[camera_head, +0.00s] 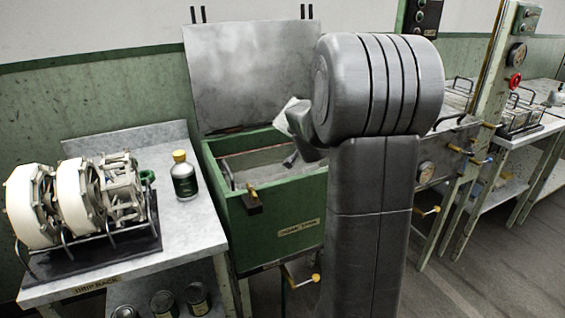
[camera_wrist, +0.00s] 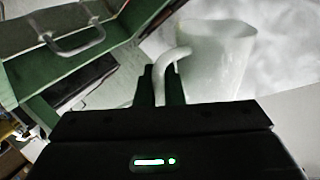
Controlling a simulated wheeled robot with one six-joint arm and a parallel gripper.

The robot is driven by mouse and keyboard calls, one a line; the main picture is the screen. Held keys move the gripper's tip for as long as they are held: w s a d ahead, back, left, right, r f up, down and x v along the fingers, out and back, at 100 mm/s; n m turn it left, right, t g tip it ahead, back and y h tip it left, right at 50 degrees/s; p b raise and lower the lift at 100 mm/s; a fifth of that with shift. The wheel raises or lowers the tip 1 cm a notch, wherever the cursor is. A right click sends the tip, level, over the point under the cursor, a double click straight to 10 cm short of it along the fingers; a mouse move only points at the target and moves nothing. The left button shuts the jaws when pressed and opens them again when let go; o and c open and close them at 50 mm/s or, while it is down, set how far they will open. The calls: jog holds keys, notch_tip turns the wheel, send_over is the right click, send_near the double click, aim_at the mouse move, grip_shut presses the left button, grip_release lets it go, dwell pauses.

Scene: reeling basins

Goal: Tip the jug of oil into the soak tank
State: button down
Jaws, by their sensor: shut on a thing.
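The soak tank (camera_head: 278,222) is a green box with its grey lid (camera_head: 245,75) raised at the back, so its top is open. My gripper (camera_head: 298,135) is over the tank's right part, largely hidden by my arm. In the wrist view, my gripper (camera_wrist: 160,85) is shut on the handle of a white jug (camera_wrist: 215,58). In the head view only a small white part of the jug (camera_head: 288,109) shows above the tank opening, so its exact tilt is hard to tell. No oil stream is visible.
A grey bench (camera_head: 190,225) at left bears a rack of white reels (camera_head: 80,200) and a dark bottle (camera_head: 184,176) with a yellow cap. Several cans stand below. A green post (camera_head: 488,100) with gauges and another bench (camera_head: 540,130) are at right.

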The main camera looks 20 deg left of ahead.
jog(key=f+m, duration=0.1)
jog(key=f, duration=0.1)
jog(key=s+f+m+g+y+b, duration=0.1)
jog(key=shift+d+f+m+g, duration=0.15)
jog(key=shift+f+m+g, duration=0.15)
jog(key=shift+f+m, duration=0.1)
dwell(0.4)
dwell(0.9)
